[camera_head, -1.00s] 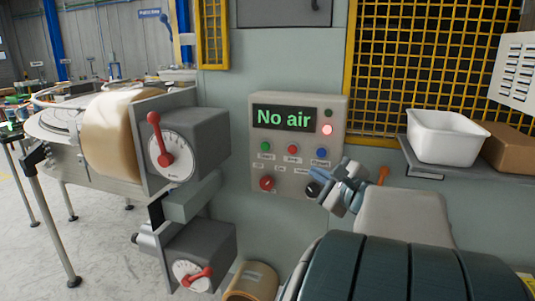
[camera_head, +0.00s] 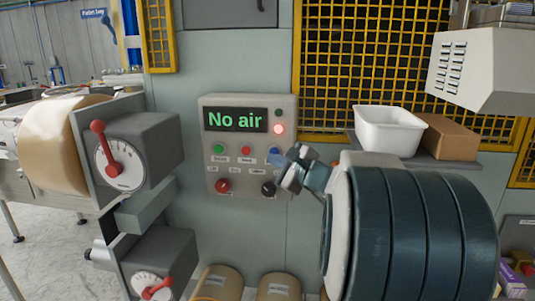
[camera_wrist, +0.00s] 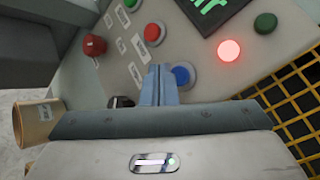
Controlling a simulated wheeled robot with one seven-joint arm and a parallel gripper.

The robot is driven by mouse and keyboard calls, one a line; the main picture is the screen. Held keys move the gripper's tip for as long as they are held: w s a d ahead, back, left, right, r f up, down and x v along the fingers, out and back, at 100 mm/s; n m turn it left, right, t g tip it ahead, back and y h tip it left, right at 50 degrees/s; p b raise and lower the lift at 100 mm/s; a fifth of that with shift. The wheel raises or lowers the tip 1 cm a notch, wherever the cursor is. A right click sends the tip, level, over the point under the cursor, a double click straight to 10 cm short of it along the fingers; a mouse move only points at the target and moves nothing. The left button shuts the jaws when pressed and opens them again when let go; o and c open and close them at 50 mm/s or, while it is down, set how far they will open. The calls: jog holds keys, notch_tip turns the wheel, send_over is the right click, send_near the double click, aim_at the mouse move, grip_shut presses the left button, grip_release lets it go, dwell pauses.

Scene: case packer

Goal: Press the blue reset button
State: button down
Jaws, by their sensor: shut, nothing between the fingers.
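The blue reset button (camera_head: 273,150) is the rightmost of the coloured buttons on the grey control panel (camera_head: 284,105). In the head view my gripper partly covers it. In the wrist view the blue button (camera_wrist: 181,75) shows just right of the fingertips. My gripper (camera_head: 284,171) is shut and empty, in front of the panel's lower right part. In the wrist view its blue fingers (camera_wrist: 159,84) point at the panel beside the blue button. Whether the fingertips touch the panel cannot be told.
A red button (camera_head: 246,149) and a green button (camera_head: 218,148) are left of the blue one. Below are a red knob (camera_head: 222,186) and a black knob (camera_head: 268,189). The display (camera_head: 235,120) reads "No air", with a lit red lamp (camera_head: 278,129) beside it. A white bin (camera_head: 387,132) stands right.

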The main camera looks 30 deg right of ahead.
jog(key=shift+w+d, duration=0.25)
jog(key=shift+w, duration=0.25)
dwell(1.8)
jog(key=shift+w+d+b, duration=0.25)
jog(key=shift+w+b, duration=0.05)
jog(key=shift+w+d, duration=0.25)
jog(key=shift+w, duration=0.1)
dwell(0.7)
jog(key=shift+s+a, duration=0.1)
jog(key=shift+s, duration=0.05)
jog(key=shift+s+a+b, duration=0.4)
jog(key=shift+s+b, duration=0.15)
jog(key=shift+s, duration=0.05)
jog(key=s+a, duration=0.1)
jog(key=s, duration=0.1)
jog(key=s+a+b, duration=0.1)
jog(key=s, duration=0.1)
jog(key=shift+a+b, duration=0.3)
jog(key=shift+a, duration=0.1)
